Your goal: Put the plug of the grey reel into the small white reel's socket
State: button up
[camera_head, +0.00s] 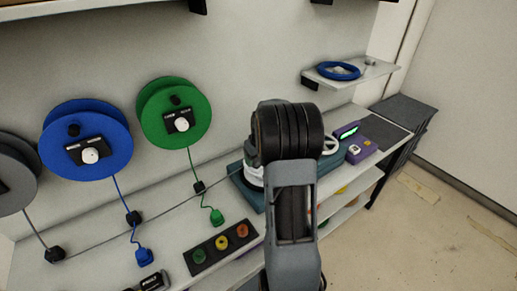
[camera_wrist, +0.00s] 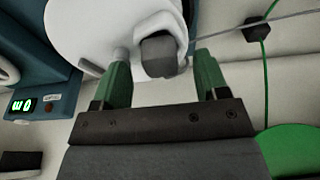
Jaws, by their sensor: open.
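The grey reel (camera_head: 13,175) hangs on the wall at the left edge of the head view. Its cord drops to a black block (camera_head: 55,254), and a thin grey line runs right from there toward the small white reel (camera_head: 253,176), mostly hidden behind my arm. In the wrist view the white reel (camera_wrist: 85,30) fills the top left. A dark grey plug (camera_wrist: 160,55) lies against its white body, with the grey line to its right. My gripper (camera_wrist: 162,62) is open, its green fingers either side of the plug with gaps. How deep the plug sits is hidden.
A black strip with coloured knobs (camera_head: 222,243) lies on the bench. A purple box (camera_head: 360,151) and a shelf (camera_head: 375,75) are at right.

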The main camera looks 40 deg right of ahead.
jog(key=b+v, duration=0.1)
jog(key=v, duration=1.2)
jog(key=shift+r, duration=0.1)
jog(key=s+a+f+t, duration=0.1)
jog(key=s+a, duration=0.6)
jog(key=a, duration=0.4)
jog(key=s+a+f, duration=0.1)
jog(key=s+a, duration=0.7)
jog(key=a, duration=0.3)
jog(key=shift+a+f+t, duration=0.3)
jog(key=shift+a+t, duration=0.05)
jog(key=shift+t, duration=0.05)
jog(key=shift+a+r+n, duration=0.15)
jog(key=shift+a+n, duration=0.15)
jog(key=shift+c, duration=0.3)
